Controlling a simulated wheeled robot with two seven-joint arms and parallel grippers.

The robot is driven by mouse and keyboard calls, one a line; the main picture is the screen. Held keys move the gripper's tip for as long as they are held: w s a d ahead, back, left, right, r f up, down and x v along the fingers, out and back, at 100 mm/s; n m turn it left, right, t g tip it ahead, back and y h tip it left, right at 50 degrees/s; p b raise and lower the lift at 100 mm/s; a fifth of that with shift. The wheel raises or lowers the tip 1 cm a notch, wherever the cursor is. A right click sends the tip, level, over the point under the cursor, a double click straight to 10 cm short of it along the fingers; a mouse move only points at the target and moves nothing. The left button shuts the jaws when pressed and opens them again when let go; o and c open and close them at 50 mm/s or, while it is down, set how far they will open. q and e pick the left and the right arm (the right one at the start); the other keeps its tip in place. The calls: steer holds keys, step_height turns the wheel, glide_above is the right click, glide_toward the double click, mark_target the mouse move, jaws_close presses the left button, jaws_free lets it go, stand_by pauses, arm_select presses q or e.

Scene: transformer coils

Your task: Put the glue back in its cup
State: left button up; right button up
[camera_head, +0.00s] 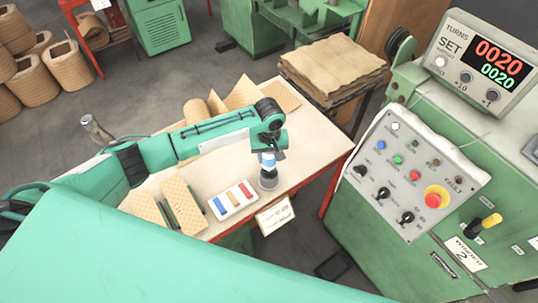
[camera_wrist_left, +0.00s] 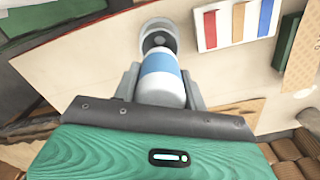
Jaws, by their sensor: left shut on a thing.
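The glue is a white bottle with a blue band (camera_wrist_left: 161,66). My left gripper (camera_head: 268,155) is shut on it, one finger on each side in the left wrist view. The bottle points down over a round grey cup (camera_head: 268,180) with a dark inside. The cup also shows in the left wrist view (camera_wrist_left: 157,29), right past the end of the bottle. Bottle and cup overlap in both views, so I cannot tell if the tip is inside the cup. My right gripper is not in view.
A white tray (camera_head: 219,207) with red, tan and blue strips lies left of the cup on the pale table (camera_head: 308,150). A written card (camera_head: 275,217) hangs at the table's front edge. Tan boards (camera_head: 182,205) lie at left. A control panel (camera_head: 410,172) stands at right.

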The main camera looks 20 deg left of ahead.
arm_select(q)
steer(key=shift+f+b, duration=0.45)
steer(key=shift+f, duration=1)
steer(key=shift+f+b, duration=0.35)
steer(key=shift+f, duration=0.8)
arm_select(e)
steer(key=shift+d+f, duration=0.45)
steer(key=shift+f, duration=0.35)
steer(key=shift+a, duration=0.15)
arm_select(q)
steer(key=o, duration=1.1)
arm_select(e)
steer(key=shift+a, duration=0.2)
arm_select(q)
step_height(320, 180, up, 12)
steer(key=b, duration=0.3)
steer(key=shift+d+r, duration=0.1)
steer(key=shift+r, duration=0.85)
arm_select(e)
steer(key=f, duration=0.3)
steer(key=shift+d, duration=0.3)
